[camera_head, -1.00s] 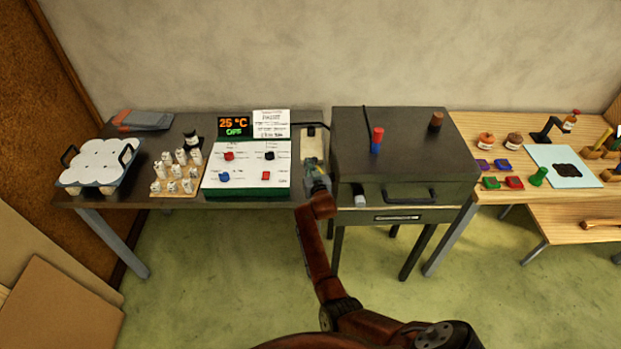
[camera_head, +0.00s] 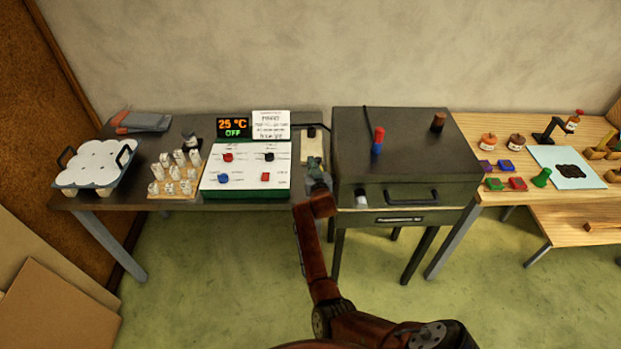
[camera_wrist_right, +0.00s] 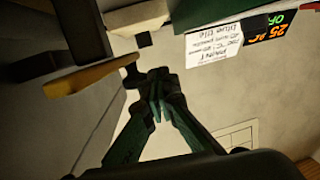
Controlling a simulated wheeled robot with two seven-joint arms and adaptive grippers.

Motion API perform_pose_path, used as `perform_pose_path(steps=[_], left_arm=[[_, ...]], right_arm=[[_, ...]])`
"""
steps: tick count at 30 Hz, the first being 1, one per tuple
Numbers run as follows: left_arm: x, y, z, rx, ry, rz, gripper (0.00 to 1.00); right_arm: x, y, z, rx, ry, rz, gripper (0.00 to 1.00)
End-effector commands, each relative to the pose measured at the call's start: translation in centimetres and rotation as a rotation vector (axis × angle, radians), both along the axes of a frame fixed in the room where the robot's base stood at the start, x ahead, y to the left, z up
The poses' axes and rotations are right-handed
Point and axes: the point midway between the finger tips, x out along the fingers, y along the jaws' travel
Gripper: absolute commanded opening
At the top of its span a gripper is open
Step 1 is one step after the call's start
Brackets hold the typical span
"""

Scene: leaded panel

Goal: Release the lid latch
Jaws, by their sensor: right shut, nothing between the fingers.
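The dark grey box (camera_head: 400,145) with a flat lid stands right of the control panel. On its front, left of the black lid handle (camera_head: 411,196), is a small latch with a pale end (camera_head: 361,201). My right gripper (camera_head: 316,172) is just left of the box's front left corner, apart from the latch. In the right wrist view its fingers (camera_wrist_right: 158,88) are shut and empty. A pale yellowish bar (camera_wrist_right: 90,78), which may be the latch, sticks out beside the grey box wall, left of the fingertips and apart from them. My left gripper is not in view.
The white control panel (camera_head: 243,180), its 25 °C OFF display (camera_head: 233,127) and a pale block with a black switch (camera_head: 311,146) lie to the left. A red and blue peg (camera_head: 378,140) and a brown knob (camera_head: 438,122) stand on the lid. Open floor lies in front.

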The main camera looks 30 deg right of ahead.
Motion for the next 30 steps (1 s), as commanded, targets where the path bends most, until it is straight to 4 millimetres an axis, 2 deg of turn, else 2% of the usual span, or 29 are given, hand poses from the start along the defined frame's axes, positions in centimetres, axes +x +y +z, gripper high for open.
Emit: perform_pose_path(steps=[30], left_arm=[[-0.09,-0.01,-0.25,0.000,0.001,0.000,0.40]], right_arm=[[-0.20,-0.54,0.04,0.000,-0.001,-0.024,0.00]])
